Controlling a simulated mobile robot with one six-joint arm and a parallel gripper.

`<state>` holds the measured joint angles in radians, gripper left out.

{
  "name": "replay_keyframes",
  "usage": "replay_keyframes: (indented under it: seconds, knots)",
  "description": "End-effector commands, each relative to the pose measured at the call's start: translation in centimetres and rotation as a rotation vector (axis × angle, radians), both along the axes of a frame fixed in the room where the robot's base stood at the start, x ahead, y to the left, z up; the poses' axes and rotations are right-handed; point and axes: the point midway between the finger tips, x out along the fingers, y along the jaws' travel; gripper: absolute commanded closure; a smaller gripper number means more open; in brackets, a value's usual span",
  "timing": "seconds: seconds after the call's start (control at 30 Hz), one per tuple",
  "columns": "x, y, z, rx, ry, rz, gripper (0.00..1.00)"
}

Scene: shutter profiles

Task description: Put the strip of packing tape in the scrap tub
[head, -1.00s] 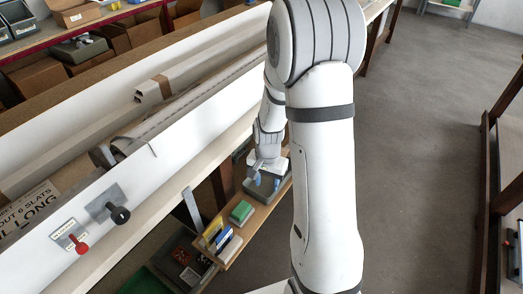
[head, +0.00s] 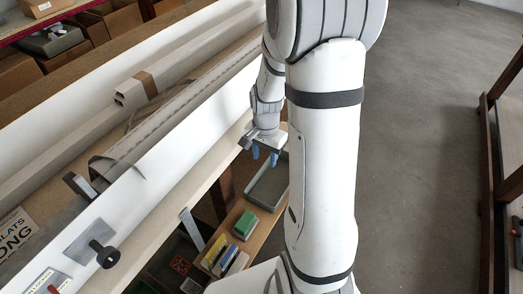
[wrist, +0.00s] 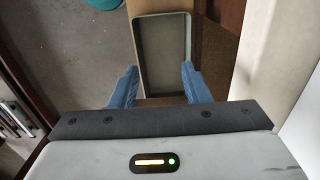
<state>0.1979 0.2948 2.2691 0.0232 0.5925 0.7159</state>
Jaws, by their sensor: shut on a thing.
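My gripper (head: 265,155) hangs beside the white bench, above the far end of a grey open tray (head: 268,185). In the wrist view its blue fingers (wrist: 158,82) stand apart with the tray (wrist: 132,60) beyond and between them. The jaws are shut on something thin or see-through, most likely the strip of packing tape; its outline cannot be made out. The tray looks empty and lies on a wooden shelf. A teal round thing (wrist: 103,4) is cut off at the wrist view's top edge; I cannot tell whether it is the scrap tub.
White profiles with a brown band (head: 146,84) lie along the bench trough. The floor (head: 425,150) to the right is clear.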

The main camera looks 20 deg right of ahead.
Motion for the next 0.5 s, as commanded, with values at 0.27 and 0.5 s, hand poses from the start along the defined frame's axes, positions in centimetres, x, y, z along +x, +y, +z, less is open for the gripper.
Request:
replay_keyframes:
  seconds: [0.27, 0.5]
  knots:
    - [0.1, 0.8, -2.5, 0.001, 0.003, 0.019, 0.78]
    - [0.1, 1.0, -4.9, 0.0, 0.001, 0.025, 0.78]
